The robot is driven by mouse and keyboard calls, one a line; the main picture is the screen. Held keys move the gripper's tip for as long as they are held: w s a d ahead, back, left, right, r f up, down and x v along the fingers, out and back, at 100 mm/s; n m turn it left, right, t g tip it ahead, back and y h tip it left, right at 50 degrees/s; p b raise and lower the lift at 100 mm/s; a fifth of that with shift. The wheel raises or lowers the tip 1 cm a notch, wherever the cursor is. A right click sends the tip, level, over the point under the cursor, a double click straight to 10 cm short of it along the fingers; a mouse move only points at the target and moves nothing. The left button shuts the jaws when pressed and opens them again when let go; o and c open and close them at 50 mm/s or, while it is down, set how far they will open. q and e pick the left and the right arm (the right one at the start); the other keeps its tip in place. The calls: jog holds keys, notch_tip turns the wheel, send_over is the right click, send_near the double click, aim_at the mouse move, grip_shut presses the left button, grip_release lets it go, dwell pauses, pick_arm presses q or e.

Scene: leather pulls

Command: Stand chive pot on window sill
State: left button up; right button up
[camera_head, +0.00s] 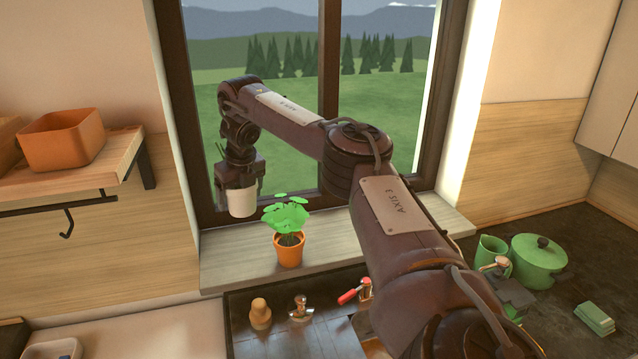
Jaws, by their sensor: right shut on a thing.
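A cream-white pot (242,202) hangs upright in my right gripper (240,182), which is shut on it. I take it for the chive pot, but no chives show; the gripper covers its top. The pot is in front of the lower window frame, near the left end of the window sill (232,262). Its base appears a little above the sill, with a gap below. An orange pot with a leafy green plant (288,245) stands on the sill just to the right. My left gripper is not in view.
My right arm crosses the view and hides part of the sill. A wooden shelf (75,172) with a terracotta box (62,140) and a hook is at left. A green lidded pot (538,262) stands right.

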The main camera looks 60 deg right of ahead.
jog(key=shift+b+x, duration=0.8)
jog(key=shift+x, duration=0.15)
notch_tip(320, 180, down, 13)
jog(key=b, duration=0.3)
jog(key=shift+s+d, duration=0.1)
jog(key=shift+d, duration=0.1)
notch_tip(320, 180, down, 4)
jog(key=shift+r+p, duration=0.2)
jog(key=shift+p, duration=0.3)
jog(key=shift+f, duration=0.35)
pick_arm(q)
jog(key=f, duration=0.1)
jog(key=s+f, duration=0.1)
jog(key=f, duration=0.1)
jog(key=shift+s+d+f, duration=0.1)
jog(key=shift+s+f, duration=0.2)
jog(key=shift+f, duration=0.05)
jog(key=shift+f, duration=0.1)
pick_arm(e)
jog(key=shift+f, duration=0.1)
